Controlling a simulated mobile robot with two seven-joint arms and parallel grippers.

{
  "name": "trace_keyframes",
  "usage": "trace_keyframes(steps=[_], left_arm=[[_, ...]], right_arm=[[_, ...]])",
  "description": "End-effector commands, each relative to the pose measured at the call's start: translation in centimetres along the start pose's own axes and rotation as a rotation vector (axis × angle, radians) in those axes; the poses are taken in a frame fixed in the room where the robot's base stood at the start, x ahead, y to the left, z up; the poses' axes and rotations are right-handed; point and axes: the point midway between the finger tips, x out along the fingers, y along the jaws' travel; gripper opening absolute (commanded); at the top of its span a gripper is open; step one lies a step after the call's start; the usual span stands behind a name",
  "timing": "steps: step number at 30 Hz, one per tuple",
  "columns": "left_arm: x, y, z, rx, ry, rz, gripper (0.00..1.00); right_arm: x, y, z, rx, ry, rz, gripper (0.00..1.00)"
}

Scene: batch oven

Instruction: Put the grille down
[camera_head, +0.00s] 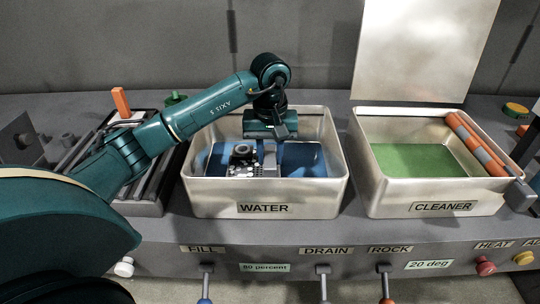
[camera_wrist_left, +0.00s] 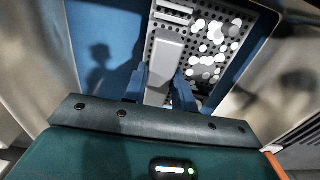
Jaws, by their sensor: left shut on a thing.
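The grille is a dark perforated plate (camera_wrist_left: 200,62) with a grey handle (camera_wrist_left: 165,62) and several pale round spots on one side. My left gripper (camera_wrist_left: 160,92) is shut on this handle, a blue finger on each side. In the head view the left gripper (camera_head: 272,150) points down into the WATER tub (camera_head: 265,197), a metal basin with a blue interior. The grille (camera_head: 243,170) shows there inside the tub, left of the gripper and partly hidden by it. I cannot tell whether it touches the bottom. My right gripper is not in view.
The CLEANER tub (camera_head: 440,196) with green liquid stands to the right, an orange-and-grey bar (camera_head: 478,145) along its right rim. A raised metal panel (camera_head: 420,50) stands behind it. A slatted rack (camera_head: 140,190) stands left of the WATER tub. Levers and knobs line the front.

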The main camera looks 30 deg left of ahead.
Motion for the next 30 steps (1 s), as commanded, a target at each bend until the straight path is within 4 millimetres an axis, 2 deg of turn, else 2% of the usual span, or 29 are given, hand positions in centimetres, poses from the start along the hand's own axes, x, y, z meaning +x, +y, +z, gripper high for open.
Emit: trace_keyframes(steps=[3, 14, 15, 23, 30], left_arm=[[1.0, 0.0, 0.0, 0.0, 0.001, 0.002, 0.0], [1.5, 0.0, -0.1, 0.0, 0.003, 0.001, 0.0], [1.6, 0.0, 0.0, 0.0, 0.001, 0.0, 0.28], [1.5, 0.0, 0.0, 0.0, 0.001, 0.0, 0.49], [1.4, 0.0, 0.0, 0.0, 0.001, 0.001, 0.49]], right_arm=[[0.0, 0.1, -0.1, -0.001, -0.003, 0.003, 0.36], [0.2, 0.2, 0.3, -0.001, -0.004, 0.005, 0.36], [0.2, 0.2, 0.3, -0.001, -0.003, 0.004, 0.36], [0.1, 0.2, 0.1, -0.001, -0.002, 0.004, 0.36], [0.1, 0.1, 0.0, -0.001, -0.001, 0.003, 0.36]])
